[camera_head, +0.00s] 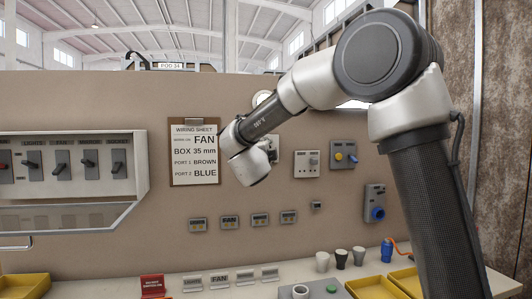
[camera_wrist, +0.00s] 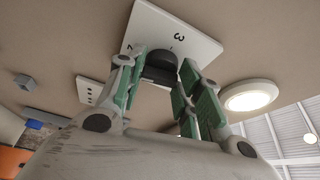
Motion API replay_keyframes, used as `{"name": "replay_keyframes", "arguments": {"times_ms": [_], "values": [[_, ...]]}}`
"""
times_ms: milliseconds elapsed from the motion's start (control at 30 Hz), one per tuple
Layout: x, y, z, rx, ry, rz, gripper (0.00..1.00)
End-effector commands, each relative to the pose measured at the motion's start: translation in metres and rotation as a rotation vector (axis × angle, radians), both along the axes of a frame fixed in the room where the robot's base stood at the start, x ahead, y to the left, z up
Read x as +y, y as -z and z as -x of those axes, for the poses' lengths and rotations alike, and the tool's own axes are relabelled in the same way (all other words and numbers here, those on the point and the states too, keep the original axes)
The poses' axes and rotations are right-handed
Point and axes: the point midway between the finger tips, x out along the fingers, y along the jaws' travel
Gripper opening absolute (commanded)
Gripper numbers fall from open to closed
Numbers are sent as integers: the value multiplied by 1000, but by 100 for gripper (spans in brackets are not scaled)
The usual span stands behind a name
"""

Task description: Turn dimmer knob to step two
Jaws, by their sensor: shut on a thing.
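The dimmer has a white square plate (camera_wrist: 190,28) and a dark round knob (camera_wrist: 160,68), both in the wrist view. A "3" shows on the plate above the knob, and another mark at its left is too small to read surely. My gripper (camera_wrist: 161,72) has its green-padded fingers on both sides of the knob and is shut on it. The knob's pointer is hidden, so its step cannot be read. In the head view my wrist covers most of the dimmer on the tan wall.
A round lit lamp (camera_wrist: 249,95) is close to the right finger in the wrist view. A wiring sheet (camera_head: 194,152) hangs left of my wrist. Cups (camera_head: 341,258) stand on the bench.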

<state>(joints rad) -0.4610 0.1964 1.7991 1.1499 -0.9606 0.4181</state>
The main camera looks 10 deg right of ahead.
Motion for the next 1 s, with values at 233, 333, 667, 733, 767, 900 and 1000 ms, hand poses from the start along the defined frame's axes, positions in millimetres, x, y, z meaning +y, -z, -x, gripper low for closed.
{"name": "replay_keyframes", "arguments": {"times_ms": [233,333,667,733,767,900,1000], "values": [[0,1,0,4,0,-122,12],[0,1,0,3,0,-152,12],[0,0,0,4,0,-182,12],[0,0,0,4,0,-182,12],[0,0,0,4,0,-182,12],[0,0,0,4,0,-181,12],[0,0,0,3,-1,-181,52]]}}
